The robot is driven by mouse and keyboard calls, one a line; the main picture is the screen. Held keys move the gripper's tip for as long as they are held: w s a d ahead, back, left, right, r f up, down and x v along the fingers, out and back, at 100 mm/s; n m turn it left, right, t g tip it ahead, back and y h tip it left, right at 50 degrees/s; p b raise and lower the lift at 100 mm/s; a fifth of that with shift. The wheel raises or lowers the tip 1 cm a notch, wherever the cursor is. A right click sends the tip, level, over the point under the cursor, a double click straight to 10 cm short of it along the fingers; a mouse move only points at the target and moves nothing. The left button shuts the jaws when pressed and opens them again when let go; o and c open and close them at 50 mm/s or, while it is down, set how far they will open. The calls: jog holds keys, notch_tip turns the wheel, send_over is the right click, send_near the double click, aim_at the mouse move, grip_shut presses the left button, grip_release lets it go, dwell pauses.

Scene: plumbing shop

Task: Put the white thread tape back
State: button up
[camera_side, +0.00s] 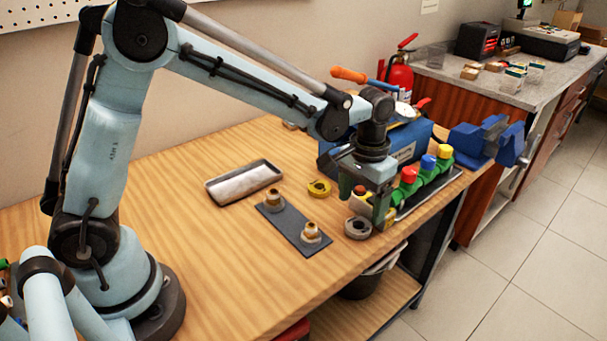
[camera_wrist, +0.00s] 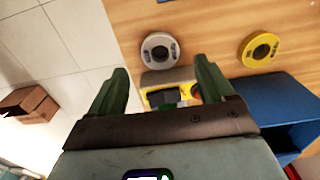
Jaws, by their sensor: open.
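The white thread tape (camera_side: 358,228), a grey-white ring-shaped roll, lies flat on the wooden bench near its front edge. In the wrist view the white thread tape (camera_wrist: 160,48) lies just beyond my fingertips, between their lines. My gripper (camera_side: 364,206) is open, pointing down close above and behind the roll; its green fingers also show in the wrist view (camera_wrist: 161,72). A yellow roll (camera_side: 319,188) lies flat farther left, and also shows in the wrist view (camera_wrist: 260,48). A yellow, grey and black object (camera_wrist: 168,92) shows between my fingers, partly hidden.
A shallow metal tray (camera_side: 215,191) and a dark plate (camera_side: 289,226) with two brass fittings stand left. A rack with coloured valves (camera_side: 428,162), a blue toolbox (camera_side: 345,150) and a blue vise (camera_side: 470,141) stand right and behind.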

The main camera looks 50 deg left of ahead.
aim_at(358, 226)
jog(key=s+a+r+t, duration=0.3)
jog(key=s+a+r, duration=0.25)
jog(key=r, duration=0.45)
jog(key=s+a+f+t, duration=0.1)
jog(key=s+a+t, duration=0.2)
jog(key=s, duration=0.5)
jog(key=shift+a+f+t, duration=0.25)
jog(key=shift+f+t, duration=0.15)
jog(key=shift+t, duration=0.2)
